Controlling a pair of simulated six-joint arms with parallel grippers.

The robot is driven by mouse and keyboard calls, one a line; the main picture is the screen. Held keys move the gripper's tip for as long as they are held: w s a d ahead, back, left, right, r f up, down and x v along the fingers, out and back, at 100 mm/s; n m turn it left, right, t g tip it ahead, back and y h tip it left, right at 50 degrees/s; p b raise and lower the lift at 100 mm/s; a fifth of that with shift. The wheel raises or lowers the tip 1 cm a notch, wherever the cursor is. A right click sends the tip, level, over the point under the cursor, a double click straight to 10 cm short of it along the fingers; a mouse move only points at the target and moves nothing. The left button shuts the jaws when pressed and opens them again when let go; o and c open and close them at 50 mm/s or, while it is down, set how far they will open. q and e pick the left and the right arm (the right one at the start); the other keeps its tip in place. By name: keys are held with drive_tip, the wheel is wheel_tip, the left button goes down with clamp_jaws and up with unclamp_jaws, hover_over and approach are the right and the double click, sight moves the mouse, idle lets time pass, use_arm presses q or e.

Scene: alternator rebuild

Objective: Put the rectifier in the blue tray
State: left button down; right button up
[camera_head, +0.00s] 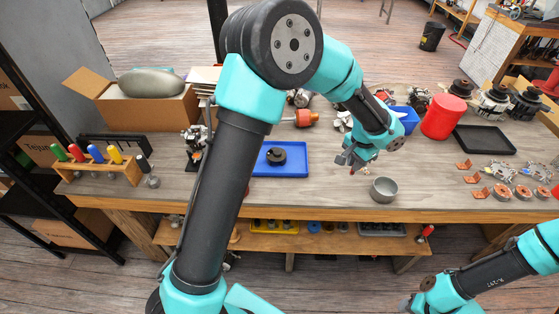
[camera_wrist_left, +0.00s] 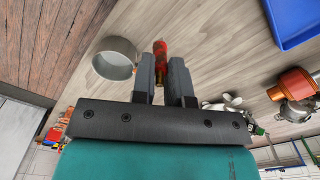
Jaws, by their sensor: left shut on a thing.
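The blue tray (camera_head: 296,171) lies flat on the bench left of my left gripper, with a black round part (camera_head: 276,156) on it. A corner of the tray shows in the left wrist view (camera_wrist_left: 297,27). My left gripper (camera_head: 350,160) is above the bench, shut on a small red piece (camera_wrist_left: 160,50) with a brass-coloured lower part, which sticks out past the fingertips. I cannot tell whether this piece is the rectifier. My right gripper (camera_head: 408,302) is partly visible at the bottom edge, low in front of the bench; its jaws are unclear.
A grey bowl (camera_head: 384,190) stands beside my left gripper. A red cylinder (camera_head: 443,117), black tray (camera_head: 484,140) and several copper-coloured parts (camera_head: 480,193) are to the right. An orange-and-silver part (camera_head: 303,118) lies behind the blue tray. A rack of coloured handles (camera_head: 97,172) is far left.

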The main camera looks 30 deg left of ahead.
use_arm(q)
drive_tip(key=s+a+f+m, duration=0.2)
drive_tip(key=s+a+m, duration=0.3)
drive_tip(key=a+m, duration=0.3)
drive_tip(key=s+a+f+m, duration=0.2)
drive_tip(key=s+a+m, duration=0.4)
drive_tip(key=m, duration=0.5)
drive_tip(key=shift+a+f+m, duration=0.3)
drive_tip(key=shift+a+m, duration=0.1)
drive_tip(key=shift+a, duration=0.8)
drive_tip(key=shift+a, duration=0.1)
